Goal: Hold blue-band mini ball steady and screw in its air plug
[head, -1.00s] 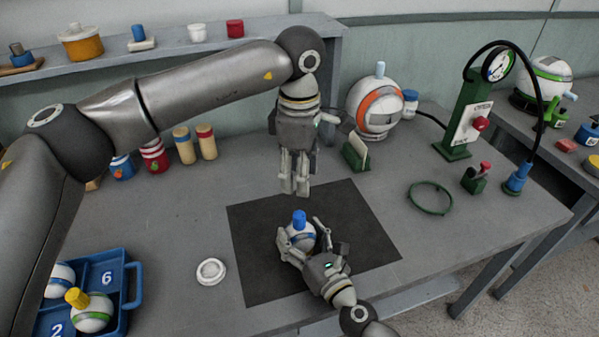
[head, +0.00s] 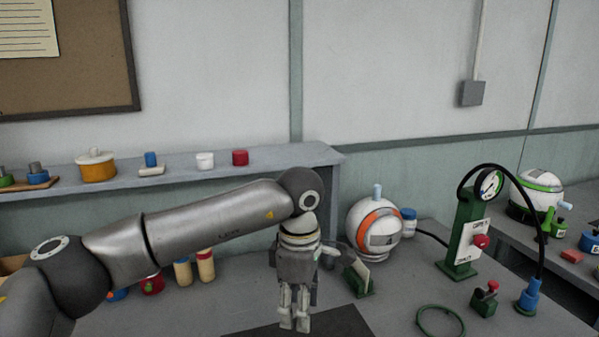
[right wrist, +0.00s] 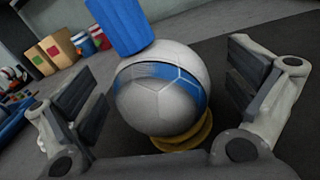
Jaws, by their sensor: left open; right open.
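The blue-band mini ball (right wrist: 165,92) is white with a blue stripe. In the right wrist view it rests on a yellow ring-like base (right wrist: 185,137). A blue cylindrical plug (right wrist: 120,24) stands at its top; how deep it sits cannot be told. My right gripper (right wrist: 168,92) is open, its fingers on either side of the ball, with gaps visible. My left gripper (head: 294,323) is open and empty, pointing down by the dark mat (head: 330,324) in the head view. The ball and right gripper are outside the head view.
A green ring (head: 440,321) and a small green block with a red knob (head: 485,299) lie nearer. A shelf (head: 250,163) runs behind my left arm.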

